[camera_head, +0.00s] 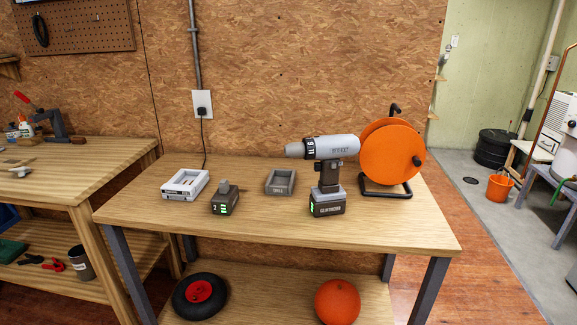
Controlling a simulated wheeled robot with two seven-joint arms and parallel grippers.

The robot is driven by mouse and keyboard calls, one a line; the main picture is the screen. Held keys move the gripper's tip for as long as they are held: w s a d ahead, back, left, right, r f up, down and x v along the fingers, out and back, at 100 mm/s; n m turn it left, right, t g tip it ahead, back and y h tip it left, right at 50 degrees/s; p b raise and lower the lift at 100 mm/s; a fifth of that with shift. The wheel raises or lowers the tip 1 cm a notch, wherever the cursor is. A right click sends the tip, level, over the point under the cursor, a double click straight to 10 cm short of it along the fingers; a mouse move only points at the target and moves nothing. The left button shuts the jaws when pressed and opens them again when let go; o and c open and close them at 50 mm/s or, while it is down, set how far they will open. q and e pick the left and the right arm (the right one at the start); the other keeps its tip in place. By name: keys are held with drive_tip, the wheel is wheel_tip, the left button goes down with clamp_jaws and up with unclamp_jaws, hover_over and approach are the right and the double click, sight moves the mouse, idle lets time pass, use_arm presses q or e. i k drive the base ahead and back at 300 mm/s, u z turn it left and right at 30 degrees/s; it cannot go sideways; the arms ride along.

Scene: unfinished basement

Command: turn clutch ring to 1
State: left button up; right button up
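A cordless drill (333,170) stands upright on its battery pack (327,204) on the wooden workbench (270,232), toward the right, its nose pointing left. Its body is light grey with a dark handle. The dark clutch ring (309,148) sits behind the chuck at the left end and carries white marks, with what looks like an 11 on it; the setting is too small to read surely. Neither of my grippers is in view, and nothing touches the drill.
An orange cable reel (391,152) stands close behind the drill's right side. A spare battery (225,199), a white charger (185,185) and a small grey tray (281,182) sit to the left. The bench's front strip is clear. A wheel (200,296) and orange ball (337,301) lie below.

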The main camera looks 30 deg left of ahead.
sight(309, 142)
drive_tip(key=z, duration=0.4)
drive_tip(key=k, duration=0.25)
drive_tip(key=u, duration=1.15)
